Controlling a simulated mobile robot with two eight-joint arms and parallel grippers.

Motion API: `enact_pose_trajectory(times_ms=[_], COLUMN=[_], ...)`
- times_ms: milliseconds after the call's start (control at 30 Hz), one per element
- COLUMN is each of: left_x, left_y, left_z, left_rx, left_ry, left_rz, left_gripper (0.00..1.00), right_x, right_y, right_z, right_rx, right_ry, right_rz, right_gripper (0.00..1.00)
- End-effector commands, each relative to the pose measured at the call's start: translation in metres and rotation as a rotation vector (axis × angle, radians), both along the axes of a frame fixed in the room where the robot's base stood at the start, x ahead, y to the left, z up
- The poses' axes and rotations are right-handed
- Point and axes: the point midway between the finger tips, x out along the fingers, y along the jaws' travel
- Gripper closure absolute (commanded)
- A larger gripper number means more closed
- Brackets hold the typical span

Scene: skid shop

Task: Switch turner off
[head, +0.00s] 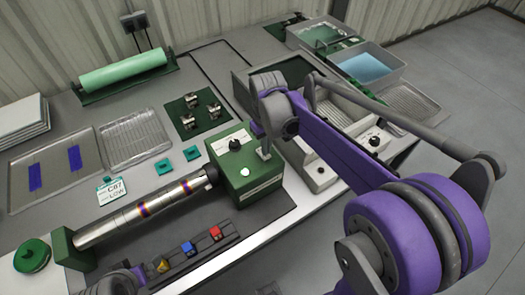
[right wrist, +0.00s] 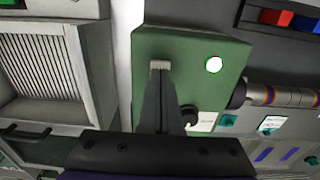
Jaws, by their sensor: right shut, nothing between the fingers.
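The turner is a green box (head: 246,182) with a banded metal bar (head: 145,211) running from its left side to a green end block. A black knob (head: 234,144) sits on the box; the knob also shows in the right wrist view (right wrist: 190,115). My right gripper (head: 264,153) is shut and empty at the box's right part. Its fingertips (right wrist: 160,66) overlap the green face left of the glowing round; I cannot tell whether they touch. My left gripper's fingers are not seen.
Small yellow, blue and red blocks (head: 187,247) sit on a dark rail in front of the bar. Trays (head: 135,138) and a green roll (head: 123,71) lie behind. A grey unit with a black knob (head: 374,142) stands to the right, below my right arm.

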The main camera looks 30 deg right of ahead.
Motion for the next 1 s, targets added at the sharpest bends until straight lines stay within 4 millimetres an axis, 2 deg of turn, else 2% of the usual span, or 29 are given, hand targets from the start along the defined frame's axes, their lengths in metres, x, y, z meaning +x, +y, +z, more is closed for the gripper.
enact_pose_trajectory(times_ms=[1000], left_x=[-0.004], left_y=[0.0], left_z=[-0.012], left_rx=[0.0], left_ry=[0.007], left_rz=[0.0], left_gripper=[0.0], right_x=[0.0], right_y=[0.0], right_z=[-0.016], right_rx=[0.0], right_ry=[0.0], right_rz=[0.0], right_gripper=[1.0])
